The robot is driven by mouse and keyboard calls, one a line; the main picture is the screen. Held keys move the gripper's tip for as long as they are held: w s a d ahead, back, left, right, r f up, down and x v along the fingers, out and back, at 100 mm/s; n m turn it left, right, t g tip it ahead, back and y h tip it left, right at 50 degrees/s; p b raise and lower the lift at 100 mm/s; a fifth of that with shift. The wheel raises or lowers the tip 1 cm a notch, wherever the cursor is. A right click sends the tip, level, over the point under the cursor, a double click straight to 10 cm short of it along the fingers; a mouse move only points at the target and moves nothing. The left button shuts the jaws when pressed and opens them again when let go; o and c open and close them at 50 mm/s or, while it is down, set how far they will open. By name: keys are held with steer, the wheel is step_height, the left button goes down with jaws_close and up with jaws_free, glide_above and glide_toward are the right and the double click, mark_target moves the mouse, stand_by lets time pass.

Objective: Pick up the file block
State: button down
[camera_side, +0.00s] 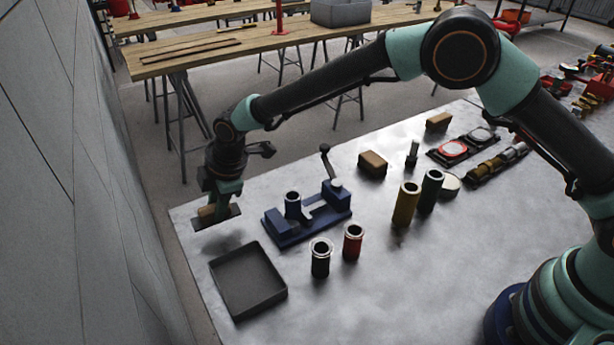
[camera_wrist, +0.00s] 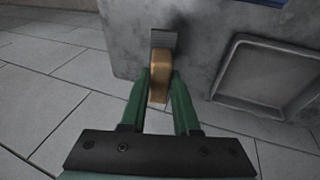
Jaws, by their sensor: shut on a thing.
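The file block (camera_side: 207,211) is a tan wooden block with a flat grey plate at its end. It is at the far left corner of the metal table, partly hidden by my fingers in the side view. In the wrist view the file block (camera_wrist: 160,72) stands between my two green fingers, its grey part pointing away. My gripper (camera_side: 222,207) points down and is shut on the block; the fingers also show in the wrist view (camera_wrist: 160,80).
A dark empty tray (camera_side: 248,280) lies in front of the block. A blue vise-like fixture (camera_side: 308,215) is to its right. The table edge is close on the left.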

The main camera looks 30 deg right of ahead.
step_height(320, 180, up, 17)
steer(key=shift+f, duration=0.2)
steer(key=c, duration=1.4)
jaws_free()
jaws_close()
steer(key=s+d+f+m, duration=0.2)
steer(key=d+m, duration=0.1)
steer(key=d, duration=0.1)
steer(key=s+d+f+m+h, duration=0.1)
steer(key=s+d+f+m, duration=0.1)
steer(key=d, duration=0.3)
steer(key=s+d+f+m+g, duration=0.1)
steer(key=s+d+f+m, duration=0.1)
steer(key=d+m, duration=0.2)
steer(key=shift+s+d+f, duration=0.1)
steer(key=shift+d+f, duration=0.05)
steer(key=shift+d, duration=0.35)
steer(key=shift+s+d+x, duration=0.1)
steer(key=shift+s+x, duration=0.05)
steer(key=shift+x, duration=0.6)
steer(key=shift+s+d+x, duration=0.1)
steer(key=shift+s+x, duration=0.05)
steer(key=shift+x, duration=0.6)
steer(key=shift+s+d+x, duration=0.1)
steer(key=shift+s+x, duration=0.05)
steer(key=shift+x, duration=0.6)
steer(key=shift+f, duration=0.35)
